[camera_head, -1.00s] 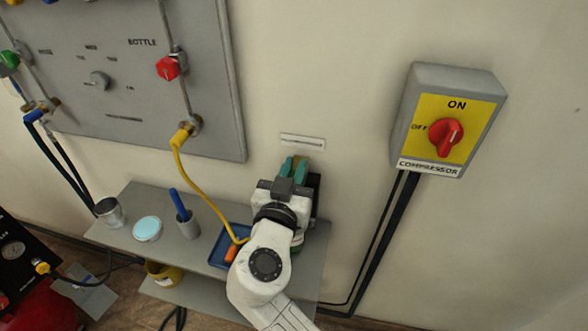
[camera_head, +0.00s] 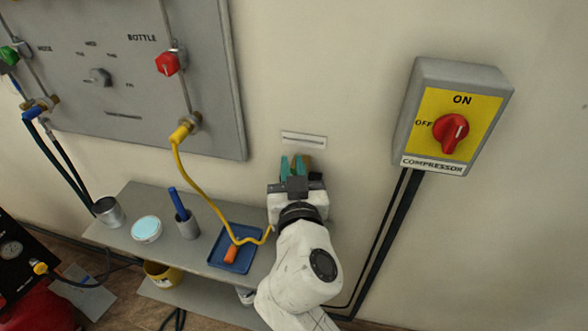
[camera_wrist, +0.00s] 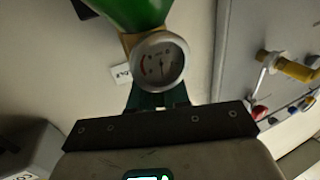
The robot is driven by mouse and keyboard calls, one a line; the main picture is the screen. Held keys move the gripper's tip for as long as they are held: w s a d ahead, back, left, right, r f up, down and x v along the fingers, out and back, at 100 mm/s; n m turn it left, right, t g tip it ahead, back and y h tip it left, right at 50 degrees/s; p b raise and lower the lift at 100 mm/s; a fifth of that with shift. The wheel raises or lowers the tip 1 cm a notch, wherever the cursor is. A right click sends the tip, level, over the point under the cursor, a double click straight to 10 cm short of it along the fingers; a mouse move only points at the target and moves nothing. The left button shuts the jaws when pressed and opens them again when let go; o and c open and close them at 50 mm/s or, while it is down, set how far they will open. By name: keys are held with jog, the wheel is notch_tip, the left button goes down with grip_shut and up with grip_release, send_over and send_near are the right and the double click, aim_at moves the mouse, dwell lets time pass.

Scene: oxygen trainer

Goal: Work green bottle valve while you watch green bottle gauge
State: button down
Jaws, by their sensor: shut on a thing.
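The green bottle (camera_wrist: 135,12) shows at the top of the wrist view, cut off by the frame edge. Its round gauge (camera_wrist: 160,60) has a pale dial with a red arc on the left and a thin needle; the exact reading is too small to tell. A brass fitting (camera_wrist: 128,42) shows beside the gauge. My gripper (camera_head: 293,162), with teal fingers, is near the wall above the right end of the shelf. The fingers also show just below the gauge in the wrist view (camera_wrist: 158,98). It is shut on the valve, whose grip is mostly hidden by the gauge and fingers.
The shelf (camera_head: 128,196) holds a blue tray (camera_head: 246,238), a cup with a blue tool (camera_head: 187,226), a pale-blue-topped jar (camera_head: 146,229) and a metal can (camera_head: 107,211). A yellow hose (camera_head: 186,178) hangs from the panel (camera_head: 130,100). The compressor switch box (camera_head: 407,110) is at right.

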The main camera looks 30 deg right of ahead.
jog(key=shift+a+n+t+y+p, duration=0.1)
jog(key=shift+n+t+y+p, duration=0.45)
jog(key=shift+n+y, duration=0.7)
jog(key=shift+y, duration=0.45)
jog(key=c, duration=1.2)
grip_release()
jog(key=shift+s+a+b, duration=0.35)
jog(key=shift+s+b, duration=0.1)
jog(key=shift+s, duration=1.3)
jog(key=shift+s+a+b, duration=0.35)
jog(key=shift+s+b, duration=0.15)
jog(key=shift+s, duration=1.25)
jog(key=shift+s+a+b, duration=0.35)
jog(key=shift+s+b, duration=0.1)
jog(key=shift+s, duration=1.3)
